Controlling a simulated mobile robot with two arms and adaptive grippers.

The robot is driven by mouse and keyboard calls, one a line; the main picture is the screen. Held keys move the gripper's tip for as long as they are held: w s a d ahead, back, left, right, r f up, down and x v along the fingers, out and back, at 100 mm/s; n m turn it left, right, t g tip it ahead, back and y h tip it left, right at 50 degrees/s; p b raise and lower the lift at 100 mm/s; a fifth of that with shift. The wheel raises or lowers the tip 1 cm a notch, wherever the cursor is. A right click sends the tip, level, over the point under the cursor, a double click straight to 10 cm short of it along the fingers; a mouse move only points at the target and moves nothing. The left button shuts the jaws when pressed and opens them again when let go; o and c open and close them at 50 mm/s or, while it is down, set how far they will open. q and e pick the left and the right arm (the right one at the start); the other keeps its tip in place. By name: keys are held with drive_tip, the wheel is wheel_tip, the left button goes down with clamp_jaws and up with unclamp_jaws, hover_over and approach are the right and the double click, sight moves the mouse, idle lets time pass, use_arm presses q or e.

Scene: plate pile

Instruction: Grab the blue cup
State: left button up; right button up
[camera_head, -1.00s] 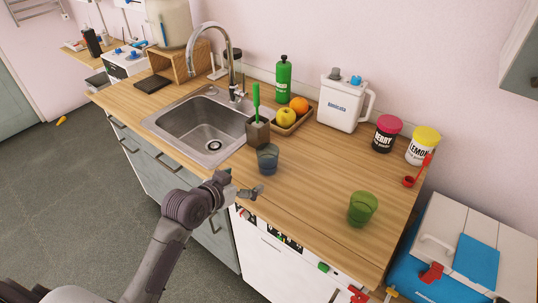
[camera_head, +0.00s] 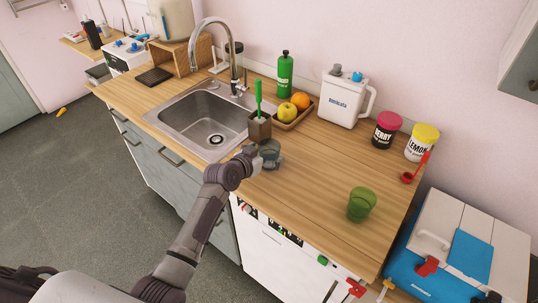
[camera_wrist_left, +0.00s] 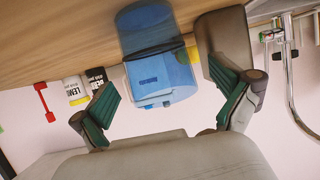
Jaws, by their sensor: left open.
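The blue cup (camera_head: 271,149) is a see-through tumbler standing on the wooden counter, just right of the sink's front corner. In the left wrist view, which is upside down, the blue cup (camera_wrist_left: 156,48) is between the two fingers, with space on both sides. My left gripper (camera_head: 259,157) is at the cup in the head view and partly covers it. In the wrist view my left gripper (camera_wrist_left: 168,88) is open and holds nothing. My right gripper is not in view.
A brown holder (camera_head: 259,131) with a green brush stands close behind the cup; it is beside one finger in the wrist view. A green cup (camera_head: 361,204) stands farther right. A fruit tray (camera_head: 296,122) and white jug (camera_head: 342,101) stand behind. Counter between the cups is clear.

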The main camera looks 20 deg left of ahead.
use_arm(q)
drive_tip(key=shift+x, duration=1.05)
drive_tip(key=shift+s, duration=0.15)
drive_tip(key=shift+c, duration=1.2)
drive_tip(key=c, duration=1)
drive_tip(key=shift+r, duration=0.1)
